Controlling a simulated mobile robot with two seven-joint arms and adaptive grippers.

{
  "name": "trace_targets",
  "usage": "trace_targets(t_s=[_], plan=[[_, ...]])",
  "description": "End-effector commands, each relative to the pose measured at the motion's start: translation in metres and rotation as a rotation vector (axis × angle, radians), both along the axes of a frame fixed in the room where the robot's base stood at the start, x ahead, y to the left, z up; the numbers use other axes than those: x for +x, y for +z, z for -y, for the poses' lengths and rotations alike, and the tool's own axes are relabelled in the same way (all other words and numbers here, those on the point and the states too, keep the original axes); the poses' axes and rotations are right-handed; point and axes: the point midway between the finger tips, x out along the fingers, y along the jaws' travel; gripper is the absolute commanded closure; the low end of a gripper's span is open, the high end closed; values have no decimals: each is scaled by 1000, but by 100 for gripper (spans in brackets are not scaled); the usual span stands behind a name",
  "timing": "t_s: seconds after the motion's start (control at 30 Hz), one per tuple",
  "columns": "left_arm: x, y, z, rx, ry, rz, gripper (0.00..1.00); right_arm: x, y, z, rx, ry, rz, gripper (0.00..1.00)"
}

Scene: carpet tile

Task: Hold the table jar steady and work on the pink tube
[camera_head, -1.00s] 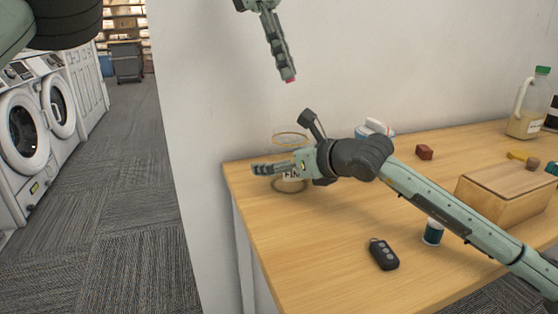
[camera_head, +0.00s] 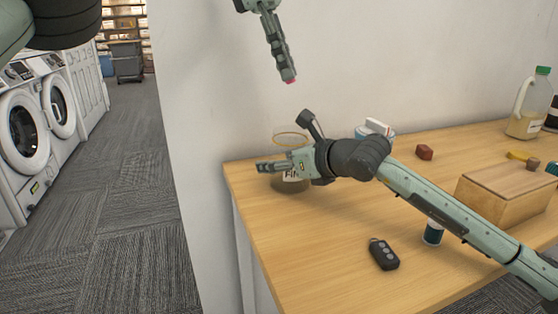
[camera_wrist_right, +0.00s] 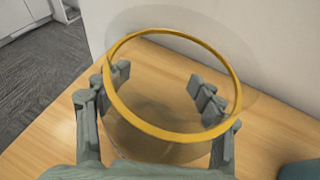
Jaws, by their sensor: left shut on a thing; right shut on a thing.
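The table jar (camera_head: 290,185) is clear, with a gold rim (camera_head: 290,136) and a partly hidden printed label. It stands upright near the table's left back corner. My right gripper (camera_head: 264,166) is shut on the jar, one finger on each side. In the right wrist view the jar's gold rim (camera_wrist_right: 170,136) shows between the fingers of the right gripper (camera_wrist_right: 160,78). My left gripper (camera_head: 288,79) points down, above the jar and apart from it. It is shut on the pink tube (camera_head: 291,82), of which only a small pink end shows.
The wooden table (camera_head: 310,250) also holds a black key fob (camera_head: 384,254), a dark-blue and white spool (camera_head: 433,232), a wooden box (camera_head: 505,200), a red-brown block (camera_head: 424,152) and a milk jug (camera_head: 530,105). A white wall is behind. My right arm crosses the table.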

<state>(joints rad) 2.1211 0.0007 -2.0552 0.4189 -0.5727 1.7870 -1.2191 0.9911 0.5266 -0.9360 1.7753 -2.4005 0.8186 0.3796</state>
Motion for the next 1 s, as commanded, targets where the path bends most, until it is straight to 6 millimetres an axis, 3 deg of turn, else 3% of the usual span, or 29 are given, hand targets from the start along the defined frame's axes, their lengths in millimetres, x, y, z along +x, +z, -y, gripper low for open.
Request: trace_targets(t_s=[1.0], plan=[[0,-71,-1,0,-1,-3,96,0,0,0,0,0,0,71]])
